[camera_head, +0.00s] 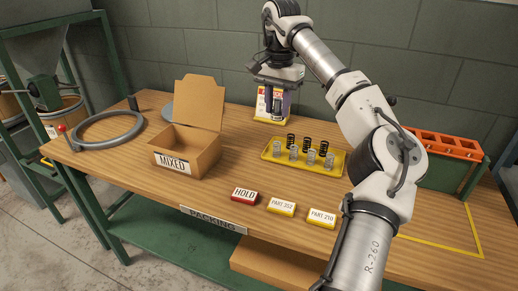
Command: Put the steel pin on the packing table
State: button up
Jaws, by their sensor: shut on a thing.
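My gripper (277,112) hangs over the back of the packing table (225,185), in front of a small white, yellow and red card. It points down and is shut on a small dark piece (276,104), partly hidden by the fingers. The piece is too small to tell whether it is the steel pin or a dark coil. I see no steel pin plainly anywhere else. The table has a wooden top, a green frame and a PACKING label on its front edge.
A yellow tray (267,157) holds several silver and black springs. An open MIXED carton (205,158) and a grey ring (82,134) stand to the left. HOLD (244,195), PART 352 (282,206) and PART 210 (321,217) blocks line the front. An orange-topped rack (447,145) stands right.

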notch_tip(320, 180, down, 20)
jog(key=p, duration=0.3)
jog(key=shift+s+r, duration=0.1)
jog(key=shift+r, duration=0.1)
jog(key=shift+f, duration=0.1)
jog(key=o, duration=1)
jog(key=shift+o, duration=0.3)
